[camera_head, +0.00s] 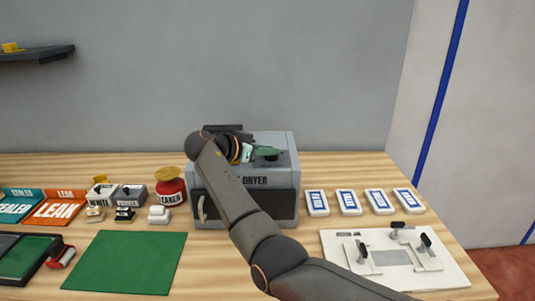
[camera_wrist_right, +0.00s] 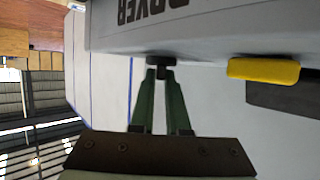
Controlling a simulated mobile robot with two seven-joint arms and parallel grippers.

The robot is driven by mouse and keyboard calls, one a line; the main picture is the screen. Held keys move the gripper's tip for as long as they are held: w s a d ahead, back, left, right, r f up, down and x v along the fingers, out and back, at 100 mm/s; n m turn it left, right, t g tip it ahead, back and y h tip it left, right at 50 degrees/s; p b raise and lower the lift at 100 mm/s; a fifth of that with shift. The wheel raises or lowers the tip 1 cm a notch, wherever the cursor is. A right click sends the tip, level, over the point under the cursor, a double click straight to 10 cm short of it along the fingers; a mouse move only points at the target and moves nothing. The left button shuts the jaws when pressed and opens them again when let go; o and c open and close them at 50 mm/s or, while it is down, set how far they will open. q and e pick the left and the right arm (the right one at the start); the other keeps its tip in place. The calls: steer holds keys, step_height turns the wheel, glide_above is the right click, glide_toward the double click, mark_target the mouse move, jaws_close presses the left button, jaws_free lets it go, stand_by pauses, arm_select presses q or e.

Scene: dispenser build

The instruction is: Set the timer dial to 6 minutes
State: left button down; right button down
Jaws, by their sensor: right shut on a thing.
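The grey dryer (camera_head: 286,186) stands at the back of the table, its label partly covered by my right arm. A small dark dial (camera_head: 269,155) sits on its top face. In the wrist view the dial (camera_wrist_right: 160,62) shows as a dark knob at the dryer's edge. My right gripper (camera_head: 258,151) reaches over the dryer's top from the left. Its green fingers also show in the wrist view (camera_wrist_right: 160,72), closed together at their tips on the dial. The dial's marks and setting are too small to read. My left gripper is not in view.
A red cleaner container (camera_head: 171,190) stands just left of the dryer. Several white-and-blue packs (camera_head: 317,203) lie to its right. A white fixture board (camera_head: 450,272) is at front right, a green mat (camera_head: 127,262) at front left. A wall shelf (camera_head: 40,54) is upper left.

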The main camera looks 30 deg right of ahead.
stand_by(0.4)
steer(key=c, duration=0.9)
jaws_free()
steer(key=v, duration=1.2)
steer(key=shift+a+b, duration=0.25)
steer(key=shift+b, duration=0.1)
